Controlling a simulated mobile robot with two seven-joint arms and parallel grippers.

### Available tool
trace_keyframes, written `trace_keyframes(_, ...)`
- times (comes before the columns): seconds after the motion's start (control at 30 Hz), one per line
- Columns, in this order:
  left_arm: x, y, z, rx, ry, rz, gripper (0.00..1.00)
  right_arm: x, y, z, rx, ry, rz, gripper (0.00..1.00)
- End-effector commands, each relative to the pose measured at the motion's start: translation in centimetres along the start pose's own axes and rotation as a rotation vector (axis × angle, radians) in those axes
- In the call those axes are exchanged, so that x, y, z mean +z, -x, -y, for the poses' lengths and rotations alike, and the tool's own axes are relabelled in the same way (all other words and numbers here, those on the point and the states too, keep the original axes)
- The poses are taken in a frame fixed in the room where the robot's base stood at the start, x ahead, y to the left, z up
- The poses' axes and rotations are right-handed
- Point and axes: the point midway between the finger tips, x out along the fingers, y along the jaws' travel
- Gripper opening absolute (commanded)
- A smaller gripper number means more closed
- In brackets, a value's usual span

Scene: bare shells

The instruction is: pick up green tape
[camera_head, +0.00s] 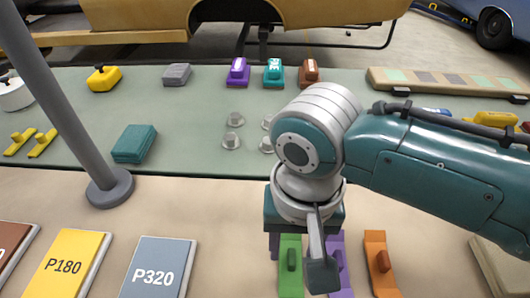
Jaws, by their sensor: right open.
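A long flat green piece (290,280) with a raised green block on it, which looks like the green tape, lies on the beige surface at bottom centre. A purple piece (346,285) and an orange piece (380,262) of similar shape lie to its right. My right gripper (298,257) points down over the green piece, open, with one finger to its left and the other between it and the purple one. The gripper hides the green piece's far end and part of the purple one. I cannot tell whether the fingers touch anything. My left gripper is not in view.
Panels marked P180 (65,265) and P320 (158,270) lie at lower left. A grey pole (62,110) stands left. The green mat (190,130) behind holds a teal block (134,144), small grey cups (232,142) and several coloured blocks. A yellow car shell (150,18) is behind.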

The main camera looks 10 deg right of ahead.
Motion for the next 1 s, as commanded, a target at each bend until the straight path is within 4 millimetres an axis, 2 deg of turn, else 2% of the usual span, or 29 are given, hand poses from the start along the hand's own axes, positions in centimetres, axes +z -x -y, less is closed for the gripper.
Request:
trace_keyframes(0.03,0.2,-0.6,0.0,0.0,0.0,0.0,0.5,0.0,-1.1,0.0,0.002,0.0,0.001,0.5)
trace_keyframes(0.13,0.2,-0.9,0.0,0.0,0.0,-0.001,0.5,0.0,-2.1,0.0,0.001,0.0,0.0,0.5)
trace_keyframes(0.4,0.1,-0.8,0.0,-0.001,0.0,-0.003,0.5,0.0,-2.3,0.0,-0.001,0.001,-0.001,0.5)
trace_keyframes(0.83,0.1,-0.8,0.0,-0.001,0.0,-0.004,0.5,0.0,-2.3,0.0,0.0,0.001,-0.001,0.03)
trace_keyframes(0.87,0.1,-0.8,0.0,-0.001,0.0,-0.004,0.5,0.0,-2.3,0.0,0.0,0.001,-0.001,0.0)
trace_keyframes(1.0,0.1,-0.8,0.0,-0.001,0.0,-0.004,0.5,0.0,-2.3,0.0,0.0,0.001,-0.001,0.0)
